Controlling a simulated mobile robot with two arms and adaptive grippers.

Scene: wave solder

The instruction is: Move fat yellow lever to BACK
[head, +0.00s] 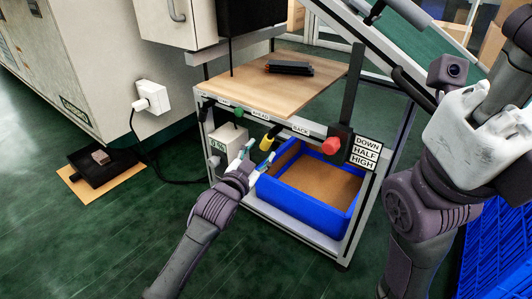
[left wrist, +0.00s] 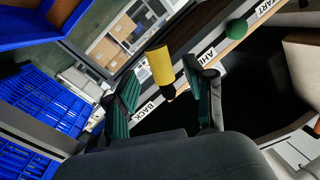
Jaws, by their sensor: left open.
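The fat yellow lever (head: 268,139) sticks out from the front rail of the bench, between the AHEAD label (head: 260,113) and the BACK label (head: 300,130). My left gripper (head: 247,156) is open, just in front and to the left of the lever in the head view. In the left wrist view the yellow lever (left wrist: 160,66) shows between the two green-padded fingers of my left gripper (left wrist: 168,86), with a gap visible to the right finger. I cannot tell how deep it sits between them. The BACK label (left wrist: 149,109) is beside the left finger.
A green knob (head: 239,113) is left of the lever, and a red knob (head: 331,146) is right, beside the DOWN/HALF/HIGH sign (head: 365,152). A blue bin (head: 300,205) stands below the rail. A grey box (head: 229,142) is close left of my gripper.

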